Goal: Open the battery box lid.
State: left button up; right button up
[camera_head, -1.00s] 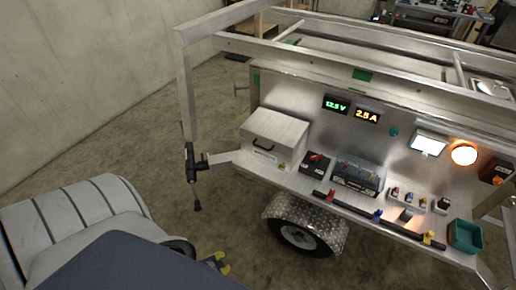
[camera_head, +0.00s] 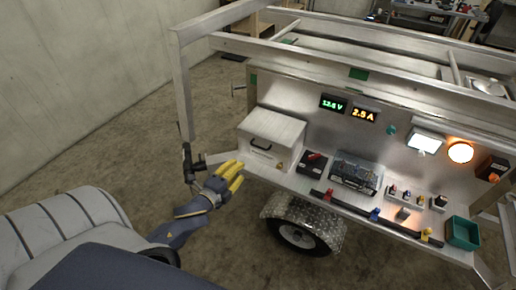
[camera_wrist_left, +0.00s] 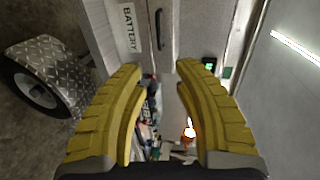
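The battery box (camera_head: 270,140) is a pale metal box on the left end of the trailer's shelf, with its lid shut. A dark handle (camera_head: 261,147) is on its front. In the left wrist view, the box's "BATTERY" label (camera_wrist_left: 128,27) and the handle (camera_wrist_left: 160,30) show near the top, ahead of the fingers. My left gripper (camera_head: 236,175) has yellow fingers and is just in front of and below the box, apart from it. In the left wrist view its two fingers (camera_wrist_left: 163,75) are spread with nothing between them. My right gripper is not in view.
Right of the box on the shelf stand a black and red device (camera_head: 312,163), a clear-covered fuse block (camera_head: 356,174) and a teal bin (camera_head: 463,233). A dark rail (camera_head: 370,213) runs along the shelf's front. A trailer post and coupling (camera_head: 190,165) stand left of the box.

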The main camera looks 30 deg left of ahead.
pick_arm(q)
send_near(270, 133)
jog(key=w+f, duration=0.1)
jog(key=f, duration=0.2)
jog(key=w+a+f, duration=0.1)
jog(key=shift+w+f, duration=0.4)
jog(key=shift+c, duration=0.2)
grip_shut()
dwell(0.5)
